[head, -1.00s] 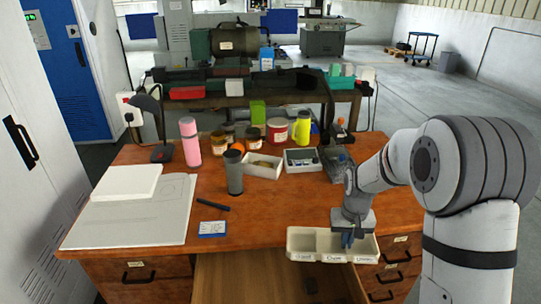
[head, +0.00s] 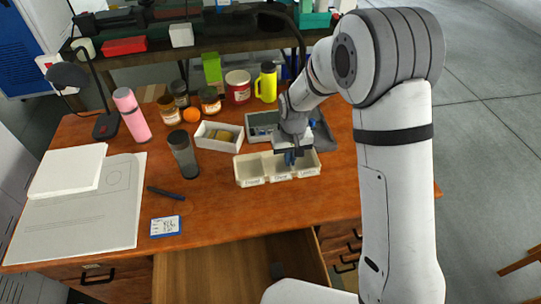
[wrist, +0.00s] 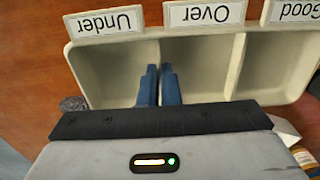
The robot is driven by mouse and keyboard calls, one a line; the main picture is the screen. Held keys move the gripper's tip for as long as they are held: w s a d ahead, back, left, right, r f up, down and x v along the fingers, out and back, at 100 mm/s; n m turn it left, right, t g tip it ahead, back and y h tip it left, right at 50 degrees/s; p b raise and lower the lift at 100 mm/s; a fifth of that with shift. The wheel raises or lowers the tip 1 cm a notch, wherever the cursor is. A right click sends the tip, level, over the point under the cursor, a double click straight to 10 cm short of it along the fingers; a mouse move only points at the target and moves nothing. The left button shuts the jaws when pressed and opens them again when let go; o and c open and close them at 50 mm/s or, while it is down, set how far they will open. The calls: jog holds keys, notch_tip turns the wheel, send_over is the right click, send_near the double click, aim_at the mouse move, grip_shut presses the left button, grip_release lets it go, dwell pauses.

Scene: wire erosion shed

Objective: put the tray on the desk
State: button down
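The tray (head: 250,170) is cream, with three open compartments labelled Good, Over and Under. In the head view it is over the front-middle of the wooden desk (head: 225,212), behind the open drawer; I cannot tell whether it touches the desktop. My gripper (head: 290,158) points down into it. In the wrist view my gripper's blue fingers (wrist: 159,88) stand close together on either side of the divider between the Under and Over compartments of the tray (wrist: 200,75), shut on it. The compartments look empty; the wrist hides part of the far side.
A white box (head: 217,137) and a grey tray (head: 262,124) stand just behind. A dark tumbler (head: 183,155), pink bottle (head: 130,115), jars and a yellow flask (head: 267,82) stand left and behind. A marker (head: 166,193) and blue-edged card (head: 166,226) lie front-left. The drawer (head: 230,270) is open.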

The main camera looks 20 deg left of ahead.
notch_tip(320, 180, down, 2)
jog(key=shift+w+f, duration=0.1)
jog(key=shift+f, duration=2.15)
jog(key=c, duration=1.6)
grip_release()
jog(key=shift+c, duration=0.2)
jog(key=shift+r, duration=0.1)
notch_tip(320, 180, up, 12)
jog(key=shift+d+r, duration=0.15)
jog(key=s+d+r+m+t, duration=0.1)
jog(key=s+d+r+m, duration=0.1)
jog(key=s+d+r, duration=0.65)
jog(key=s+d+r+m+t, duration=0.15)
jog(key=s+d+r, duration=0.35)
jog(key=d, duration=0.6)
jog(key=s+d+r+m, duration=0.1)
jog(key=s+d, duration=0.3)
jog(key=s, duration=0.3)
jog(key=shift+d+r, duration=0.2)
jog(key=shift+d, duration=0.1)
